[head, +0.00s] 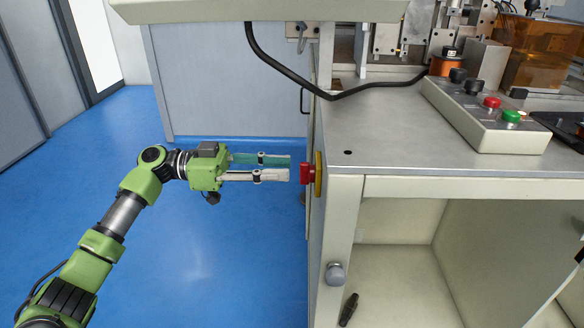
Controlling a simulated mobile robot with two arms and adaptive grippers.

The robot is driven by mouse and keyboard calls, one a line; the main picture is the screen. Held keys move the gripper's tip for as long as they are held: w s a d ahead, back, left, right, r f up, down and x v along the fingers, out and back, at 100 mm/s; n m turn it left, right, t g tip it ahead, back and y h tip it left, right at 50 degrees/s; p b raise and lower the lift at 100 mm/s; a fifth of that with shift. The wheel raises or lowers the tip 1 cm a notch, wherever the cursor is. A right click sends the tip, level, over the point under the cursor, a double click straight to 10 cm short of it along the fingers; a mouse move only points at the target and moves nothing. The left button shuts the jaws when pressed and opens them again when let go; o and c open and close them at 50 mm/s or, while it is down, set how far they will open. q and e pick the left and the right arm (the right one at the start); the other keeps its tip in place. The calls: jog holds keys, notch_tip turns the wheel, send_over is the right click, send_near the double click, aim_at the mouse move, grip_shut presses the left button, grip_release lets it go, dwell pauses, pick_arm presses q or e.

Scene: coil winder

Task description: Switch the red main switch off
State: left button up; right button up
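The red main switch (306,174) is a small red knob on a yellow round plate (319,174), on the left side of the machine cabinet just below the worktop's edge. My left gripper (289,167) points right toward the knob. Its two fingers are apart with nothing between them, and the tips appear just left of the knob in the picture. I cannot tell how far apart they are in depth. Which position the knob is turned to is not clear from this side. My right gripper is not in view.
The grey worktop (420,158) carries a control box (484,118) with black knobs, a red button and a green button. A black cable (292,76) hangs at the worktop's back left. Open blue floor (220,255) lies left of the cabinet. The cabinet's front shelf is open.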

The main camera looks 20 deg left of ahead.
aim_at(307, 174)
pick_arm(q)
jog(key=x, duration=0.3)
jog(key=shift+d, duration=0.2)
grip_shut()
